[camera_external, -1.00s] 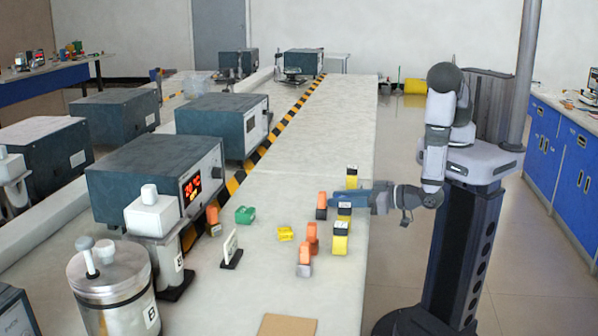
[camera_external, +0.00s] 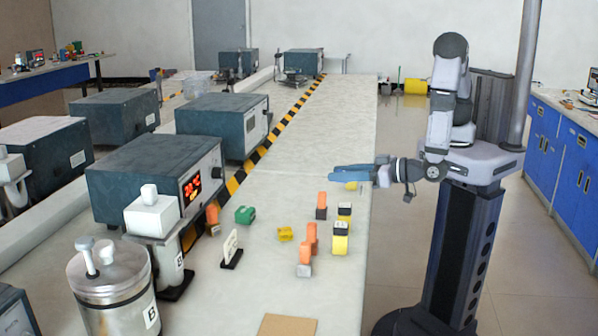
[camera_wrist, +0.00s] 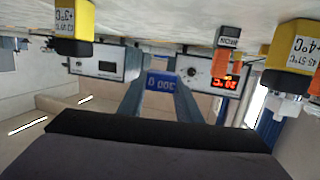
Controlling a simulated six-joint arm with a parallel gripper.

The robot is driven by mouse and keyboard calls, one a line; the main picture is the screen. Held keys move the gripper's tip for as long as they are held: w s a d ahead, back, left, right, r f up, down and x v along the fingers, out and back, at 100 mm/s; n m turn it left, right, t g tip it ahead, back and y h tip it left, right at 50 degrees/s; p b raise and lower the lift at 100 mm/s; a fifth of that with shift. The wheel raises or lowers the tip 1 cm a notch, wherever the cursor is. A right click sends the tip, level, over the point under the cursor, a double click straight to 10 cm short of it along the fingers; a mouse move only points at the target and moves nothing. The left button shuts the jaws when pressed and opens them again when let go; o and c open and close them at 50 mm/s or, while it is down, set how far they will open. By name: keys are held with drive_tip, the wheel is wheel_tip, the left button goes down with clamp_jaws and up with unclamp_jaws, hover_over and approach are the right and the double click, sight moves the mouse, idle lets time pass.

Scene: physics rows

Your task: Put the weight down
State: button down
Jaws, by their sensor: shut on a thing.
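My gripper (camera_external: 338,173) is over the right edge of the long bench (camera_external: 325,130), raised above the small blocks. In the wrist view my gripper's two blue-grey fingers (camera_wrist: 160,90) are shut on a blue weight (camera_wrist: 160,82) that shows white marks reading like "300". In the external view I cannot make out the weight apart from the blue fingers.
Several blocks stand near the bench's right side: orange-black (camera_external: 321,206), yellow-black (camera_external: 341,240), orange-grey (camera_external: 304,262). A yellow piece (camera_external: 285,234), green piece (camera_external: 245,215) and white sign (camera_external: 231,248) are farther left. Instruments (camera_external: 165,170) line the left.

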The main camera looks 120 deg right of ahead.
drive_tip(key=shift+r, duration=1.2)
